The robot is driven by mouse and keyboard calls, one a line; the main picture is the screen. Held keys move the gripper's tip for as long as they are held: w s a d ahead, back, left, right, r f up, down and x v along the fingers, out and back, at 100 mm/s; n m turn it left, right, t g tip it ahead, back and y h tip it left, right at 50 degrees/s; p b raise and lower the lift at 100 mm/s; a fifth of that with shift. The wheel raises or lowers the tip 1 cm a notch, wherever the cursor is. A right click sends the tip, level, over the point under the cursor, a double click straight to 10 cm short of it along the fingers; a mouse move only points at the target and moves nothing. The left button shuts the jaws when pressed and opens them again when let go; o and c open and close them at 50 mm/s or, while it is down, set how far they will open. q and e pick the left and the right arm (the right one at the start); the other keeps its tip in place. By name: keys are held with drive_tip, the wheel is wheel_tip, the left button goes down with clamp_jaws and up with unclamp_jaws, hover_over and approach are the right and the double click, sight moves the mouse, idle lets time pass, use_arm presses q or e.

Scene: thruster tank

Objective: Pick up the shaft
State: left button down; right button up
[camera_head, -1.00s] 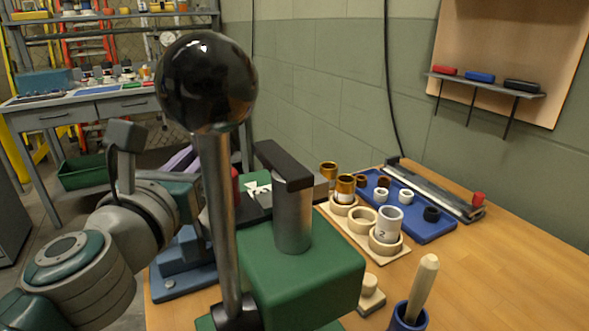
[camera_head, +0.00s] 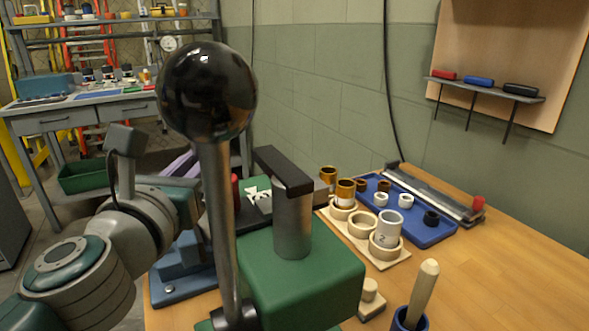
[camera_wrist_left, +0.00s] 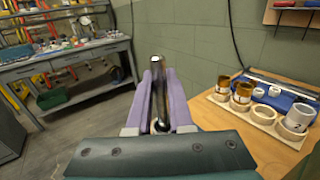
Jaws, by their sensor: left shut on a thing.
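In the left wrist view, a dark, shiny metal shaft (camera_wrist_left: 158,75) stands between the two purple fingers of my left gripper (camera_wrist_left: 160,92). The gripper is shut on it, and the shaft's end sticks out past the fingertips. In the head view, the purple fingers of my left gripper (camera_head: 182,162) show only in part, behind the lever with the black ball. The shaft cannot be made out there. My right gripper is not in view.
A lever with a black ball (camera_head: 206,92) and a green block (camera_head: 300,275) fill the foreground. Behind are a wooden ring holder (camera_head: 393,257) with sleeves and a blue tray (camera_head: 436,232) on the wooden table. A blue cup with a wooden-handled tool (camera_head: 424,290) stands at front right.

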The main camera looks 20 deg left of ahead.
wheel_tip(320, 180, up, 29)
drive_tip(key=p, duration=2.8)
drive_tip(key=shift+p, duration=0.4)
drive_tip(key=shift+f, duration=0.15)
